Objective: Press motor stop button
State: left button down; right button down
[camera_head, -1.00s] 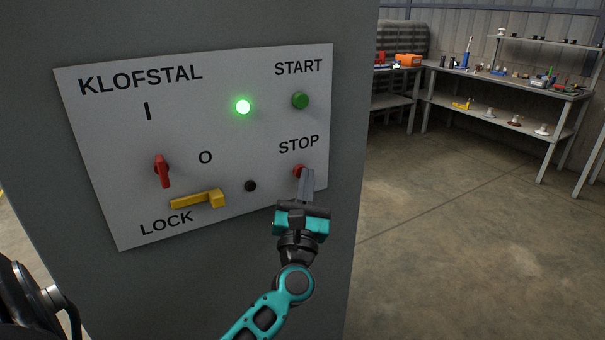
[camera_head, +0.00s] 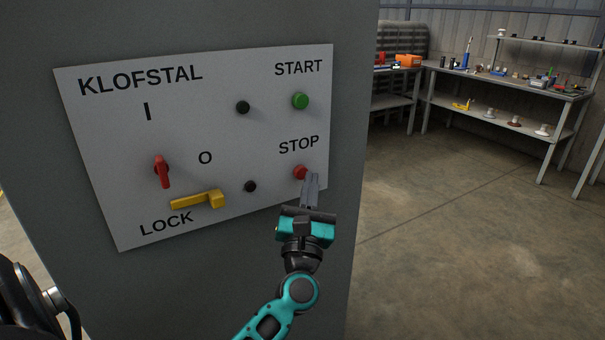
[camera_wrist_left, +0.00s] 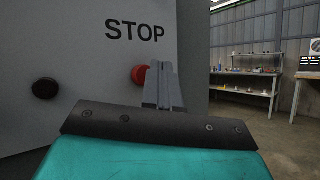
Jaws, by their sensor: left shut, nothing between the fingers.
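The red stop button (camera_head: 300,172) sits under the STOP label on the grey panel (camera_head: 225,130). It also shows in the left wrist view (camera_wrist_left: 139,74), partly covered by my fingers. My left gripper (camera_head: 313,176) is shut and empty. Its fingertips are just right of and slightly below the button; I cannot tell whether they touch it. The green start button (camera_head: 300,101) is above. The lamp (camera_head: 243,107) at the panel's top middle is dark. My right gripper is not in view.
A red rotary switch (camera_head: 162,170) and a yellow lock lever (camera_head: 198,200) are on the panel's left half. A black round knob (camera_head: 250,186) is left of the stop button. Shelves with tools (camera_head: 500,85) stand far behind at right. The floor between is clear.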

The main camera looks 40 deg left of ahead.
pick_arm(q)
jog(key=shift+d, duration=0.1)
jog(key=shift+s+d, duration=0.3)
jog(key=shift+d, duration=0.45)
jog(key=shift+s+d, duration=0.35)
jog(key=shift+d, duration=0.4)
jog(key=shift+s+d, duration=0.3)
jog(key=shift+d, duration=0.45)
jog(key=s+d+f+m+g+h+p, duration=0.1)
jog(key=s+d+f+m+h, duration=0.15)
jog(key=f+m+h, duration=0.45)
jog(key=s+d+f+m+h, duration=0.15)
jog(key=d+m, duration=0.25)
jog(key=m, duration=0.7)
jog(key=s+d+f+m+g+h+p, duration=0.1)
jog(key=d+f+m+h, duration=0.4)
jog(key=m, duration=0.5)
jog(key=s+f+m+g, duration=0.7)
jog(key=s+f+m, duration=0.4)
jog(key=f+m, duration=0.3)
jog(key=shift+a+g+p, duration=0.3)
jog(key=shift+a+p, duration=0.05)
jog(key=shift+p, duration=0.1)
